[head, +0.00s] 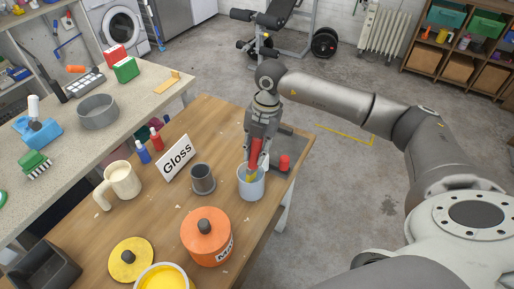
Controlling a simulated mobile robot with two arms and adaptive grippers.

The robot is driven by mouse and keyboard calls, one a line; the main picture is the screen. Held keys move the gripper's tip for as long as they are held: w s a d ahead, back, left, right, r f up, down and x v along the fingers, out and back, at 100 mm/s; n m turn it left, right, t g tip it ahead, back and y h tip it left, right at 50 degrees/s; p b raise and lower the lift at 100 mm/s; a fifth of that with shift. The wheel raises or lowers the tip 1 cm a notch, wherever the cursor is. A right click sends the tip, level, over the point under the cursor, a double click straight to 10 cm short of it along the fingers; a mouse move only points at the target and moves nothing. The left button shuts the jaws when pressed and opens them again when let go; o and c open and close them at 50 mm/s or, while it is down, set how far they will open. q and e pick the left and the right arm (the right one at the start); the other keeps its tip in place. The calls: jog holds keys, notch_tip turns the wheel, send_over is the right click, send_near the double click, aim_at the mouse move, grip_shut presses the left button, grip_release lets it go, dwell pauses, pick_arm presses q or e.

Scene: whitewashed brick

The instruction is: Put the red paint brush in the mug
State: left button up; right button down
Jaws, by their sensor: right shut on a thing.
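My right gripper (255,160) points down over the right side of the wooden table, shut on the red paint brush (256,152). The brush is upright, and its yellowish lower end is at the mouth of a pale grey-white cup (251,187). It appears to be inside the rim; whether it touches the bottom is hidden. A cream mug (123,182) with a handle on its left stands at the left of the table. A small dark grey cup (202,179) stands between them. My left gripper is not in view.
An orange lidded pot (206,238), a yellow lid (131,259) and a yellow paint pot (163,280) stand at the front. A "Gloss" sign (177,158) stands behind the grey cup. A small red object (284,163) is right of the gripper, near the table edge.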

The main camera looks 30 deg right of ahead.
jog(key=c, duration=1.1)
grip_release()
jog(key=shift+c, duration=0.2)
jog(key=shift+r, duration=0.1)
notch_tip(320, 180, up, 12)
jog(key=d, duration=0.2)
jog(key=shift+f, duration=0.2)
